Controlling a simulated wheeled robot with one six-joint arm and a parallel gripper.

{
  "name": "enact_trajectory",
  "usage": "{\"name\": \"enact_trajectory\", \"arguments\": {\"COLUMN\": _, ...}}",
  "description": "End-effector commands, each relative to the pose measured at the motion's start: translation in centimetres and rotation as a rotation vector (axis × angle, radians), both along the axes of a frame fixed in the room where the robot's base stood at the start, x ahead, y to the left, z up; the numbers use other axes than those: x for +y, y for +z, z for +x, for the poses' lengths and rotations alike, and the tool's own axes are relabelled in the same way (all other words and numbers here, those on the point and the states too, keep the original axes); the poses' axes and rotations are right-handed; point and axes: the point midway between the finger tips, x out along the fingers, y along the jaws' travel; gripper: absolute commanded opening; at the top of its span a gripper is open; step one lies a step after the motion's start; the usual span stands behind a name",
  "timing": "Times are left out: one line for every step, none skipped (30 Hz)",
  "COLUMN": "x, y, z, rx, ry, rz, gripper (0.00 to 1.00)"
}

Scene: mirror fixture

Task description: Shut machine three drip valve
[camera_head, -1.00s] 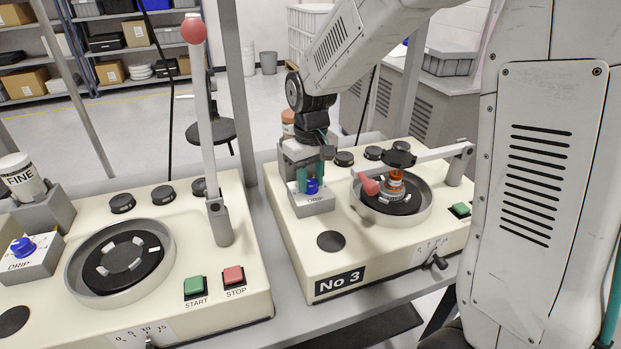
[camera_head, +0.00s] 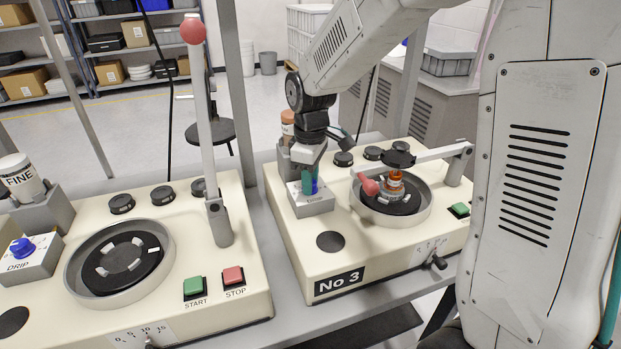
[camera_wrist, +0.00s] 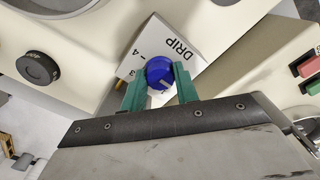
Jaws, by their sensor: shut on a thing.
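Machine No 3 (camera_head: 345,258) is the cream unit on the right in the head view. Its blue drip valve knob (camera_wrist: 160,71) sits on a white block marked DRIP (camera_wrist: 185,42), which also shows in the head view (camera_head: 314,208). My gripper (camera_wrist: 157,82) has its green fingers shut on the knob, one on each side. In the head view my gripper (camera_head: 309,183) comes down from above and hides most of the knob. The knob's white pointer mark faces the lower right in the wrist view.
A pink-handled lever (camera_head: 370,187) lies over machine three's round dish (camera_head: 424,209). The left machine has an upright lever with a red ball (camera_head: 193,29), its own blue drip knob (camera_head: 22,247) and a FINE bottle (camera_head: 20,176). A grey post (camera_head: 238,90) stands between the machines.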

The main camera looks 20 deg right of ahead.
Motion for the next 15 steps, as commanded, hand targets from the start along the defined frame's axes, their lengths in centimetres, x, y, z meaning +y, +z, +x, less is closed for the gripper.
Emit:
{"name": "enact_trajectory", "arguments": {"x": 0.00, "y": 0.13, "z": 0.12, "rx": -0.004, "ry": 0.006, "rz": 0.000, "gripper": 0.07}}
{"name": "enact_trajectory", "arguments": {"x": 0.00, "y": 0.13, "z": 0.12, "rx": -0.004, "ry": 0.009, "rz": 0.000, "gripper": 0.07}}
{"name": "enact_trajectory", "arguments": {"x": 0.00, "y": 0.13, "z": 0.12, "rx": -0.004, "ry": 0.012, "rz": 0.000, "gripper": 0.07}}
{"name": "enact_trajectory", "arguments": {"x": 0.00, "y": 0.13, "z": 0.12, "rx": -0.004, "ry": 0.013, "rz": 0.000, "gripper": 0.07}}
{"name": "enact_trajectory", "arguments": {"x": 0.00, "y": 0.13, "z": 0.12, "rx": -0.004, "ry": 0.014, "rz": 0.000, "gripper": 0.07}}
{"name": "enact_trajectory", "arguments": {"x": 0.00, "y": 0.13, "z": 0.12, "rx": -0.004, "ry": 0.014, "rz": 0.000, "gripper": 0.07}}
{"name": "enact_trajectory", "arguments": {"x": 0.00, "y": 0.13, "z": 0.12, "rx": -0.004, "ry": 0.014, "rz": 0.000, "gripper": 0.07}}
{"name": "enact_trajectory", "arguments": {"x": 0.00, "y": 0.13, "z": 0.12, "rx": -0.004, "ry": 0.014, "rz": 0.000, "gripper": 0.07}}
{"name": "enact_trajectory", "arguments": {"x": 0.00, "y": 0.13, "z": 0.12, "rx": -0.004, "ry": 0.014, "rz": 0.000, "gripper": 0.07}}
{"name": "enact_trajectory", "arguments": {"x": 0.00, "y": 0.13, "z": 0.12, "rx": -0.004, "ry": 0.014, "rz": 0.000, "gripper": 0.07}}
{"name": "enact_trajectory", "arguments": {"x": -0.01, "y": 0.13, "z": 0.11, "rx": -0.004, "ry": 0.014, "rz": 0.000, "gripper": 0.07}}
{"name": "enact_trajectory", "arguments": {"x": -0.01, "y": 0.13, "z": 0.11, "rx": -0.004, "ry": 0.014, "rz": 0.000, "gripper": 0.07}}
{"name": "enact_trajectory", "arguments": {"x": -0.01, "y": 0.13, "z": 0.11, "rx": -0.004, "ry": 0.014, "rz": 0.000, "gripper": 0.07}}
{"name": "enact_trajectory", "arguments": {"x": -0.01, "y": 0.13, "z": 0.11, "rx": -0.004, "ry": 0.014, "rz": 0.000, "gripper": 0.07}}
{"name": "enact_trajectory", "arguments": {"x": -0.01, "y": 0.13, "z": 0.11, "rx": -0.004, "ry": 0.013, "rz": 0.000, "gripper": 0.41}}
